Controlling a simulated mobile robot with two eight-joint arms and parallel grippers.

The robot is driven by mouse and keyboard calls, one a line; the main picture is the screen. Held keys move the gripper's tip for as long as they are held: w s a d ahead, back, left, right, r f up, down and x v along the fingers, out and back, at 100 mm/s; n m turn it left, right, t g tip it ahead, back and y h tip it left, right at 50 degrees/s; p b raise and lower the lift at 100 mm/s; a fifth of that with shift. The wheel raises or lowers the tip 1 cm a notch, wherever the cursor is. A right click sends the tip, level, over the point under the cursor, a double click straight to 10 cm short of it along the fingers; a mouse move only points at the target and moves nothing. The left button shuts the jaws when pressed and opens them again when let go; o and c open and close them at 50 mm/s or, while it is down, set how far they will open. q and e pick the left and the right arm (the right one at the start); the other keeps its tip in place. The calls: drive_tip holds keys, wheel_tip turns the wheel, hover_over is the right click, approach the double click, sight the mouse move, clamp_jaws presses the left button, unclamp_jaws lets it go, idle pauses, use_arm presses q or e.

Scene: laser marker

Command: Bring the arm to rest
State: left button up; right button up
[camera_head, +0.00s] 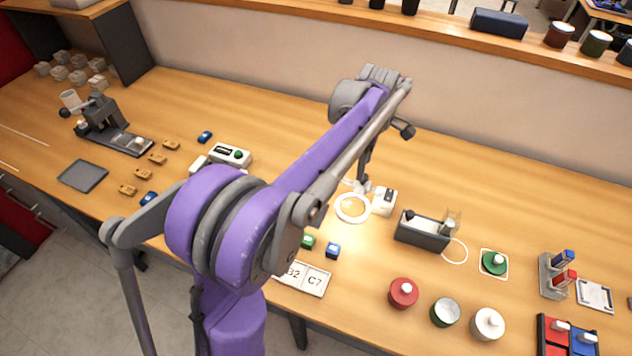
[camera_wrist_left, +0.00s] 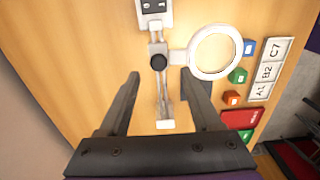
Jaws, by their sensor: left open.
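My left arm is the purple and grey one that fills the middle of the head view; it is bent high over the table. Its gripper (camera_head: 365,168) points down near the back of the table, largely hidden behind the forearm. In the left wrist view the dark jaws (camera_wrist_left: 160,74) are spread open. A thin grey bracket with a black knob (camera_wrist_left: 159,62) shows in the gap between them, not gripped. A white ring (camera_head: 352,208) and a white box (camera_head: 384,201) are close to the gripper; the ring also shows in the wrist view (camera_wrist_left: 191,62). My right gripper is out of view.
A plate marked B2 and C7 (camera_head: 312,280) and small coloured cubes (camera_head: 333,251) lie at the front. A dark box (camera_head: 421,232) and round containers (camera_head: 403,293) stand to the right. A wall (camera_head: 250,70) and raised shelf (camera_head: 330,13) run behind the table.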

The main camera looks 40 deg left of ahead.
use_arm(q)
drive_tip(key=shift+w+r, duration=0.1)
drive_tip(key=shift+r, duration=0.7)
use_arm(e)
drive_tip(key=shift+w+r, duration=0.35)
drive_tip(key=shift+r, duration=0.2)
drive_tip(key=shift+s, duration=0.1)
use_arm(q)
drive_tip(key=shift+s+d, duration=0.1)
drive_tip(key=shift+s, duration=0.1)
drive_tip(key=s+d+m+t, duration=0.1)
drive_tip(key=s+d+m, duration=0.1)
drive_tip(key=s+m, duration=0.1)
drive_tip(key=s+d+m+t, duration=0.1)
drive_tip(key=s+d+m, duration=0.1)
drive_tip(key=s+m, duration=0.2)
drive_tip(key=s+d+m, duration=0.2)
drive_tip(key=s+m, duration=0.1)
drive_tip(key=shift+s+f+m+t, duration=0.15)
drive_tip(key=shift+s+m+t, duration=0.15)
drive_tip(key=shift+s+t, duration=0.1)
drive_tip(key=s+d+f+m+t, duration=0.3)
drive_tip(key=s+f+m, duration=0.3)
drive_tip(key=s+m, duration=0.4)
drive_tip(key=shift+s+d+f+m, duration=0.15)
drive_tip(key=shift+d+m, duration=0.15)
drive_tip(key=shift+m, duration=0.2)
